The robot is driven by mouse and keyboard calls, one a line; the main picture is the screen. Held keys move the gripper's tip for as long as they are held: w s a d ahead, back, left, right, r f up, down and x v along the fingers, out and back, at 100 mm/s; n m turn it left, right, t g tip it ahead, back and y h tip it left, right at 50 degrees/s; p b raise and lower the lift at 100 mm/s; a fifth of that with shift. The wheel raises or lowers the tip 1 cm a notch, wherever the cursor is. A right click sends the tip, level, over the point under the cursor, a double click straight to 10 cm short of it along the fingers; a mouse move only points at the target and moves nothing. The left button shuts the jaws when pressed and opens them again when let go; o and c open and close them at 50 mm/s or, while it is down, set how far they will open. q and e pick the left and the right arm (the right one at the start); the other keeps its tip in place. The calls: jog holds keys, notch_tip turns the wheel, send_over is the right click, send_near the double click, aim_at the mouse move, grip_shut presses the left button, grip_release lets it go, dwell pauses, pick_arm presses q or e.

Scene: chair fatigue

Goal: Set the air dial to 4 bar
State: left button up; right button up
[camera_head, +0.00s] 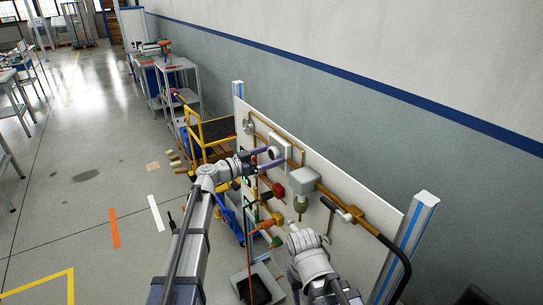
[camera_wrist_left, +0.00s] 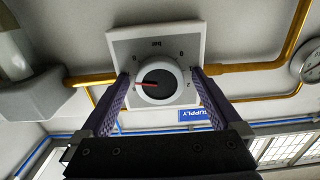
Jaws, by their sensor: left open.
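The air dial is a round dark knob with a pale rim (camera_wrist_left: 157,79) on a square white plate (camera_wrist_left: 188,35). It has a red pointer, which points left in the left wrist view. The plate's markings look upside down there; a 0 and a 2 can be made out, and I see no clear 4. My left gripper (camera_wrist_left: 157,88) is open, one purple finger on each side of the knob. I cannot tell whether the fingers touch it. In the head view the left gripper (camera_head: 268,158) reaches the dial's plate (camera_head: 279,146) on the white panel.
Yellow pipes (camera_wrist_left: 258,66) run beside the dial, and a round gauge (camera_wrist_left: 309,62) is at the right. A blue SUPPLY label (camera_wrist_left: 194,115) is nearby. On the panel (camera_head: 345,185) are a grey filter unit (camera_head: 303,180) and a red knob (camera_head: 278,190). My right arm is close below them.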

pick_arm(q)
jog(key=c, duration=1.4)
jog(key=shift+n, duration=0.3)
jog(key=n, duration=0.4)
jog(key=shift+n, duration=0.3)
jog(key=n, duration=1.4)
jog(key=shift+n, duration=0.3)
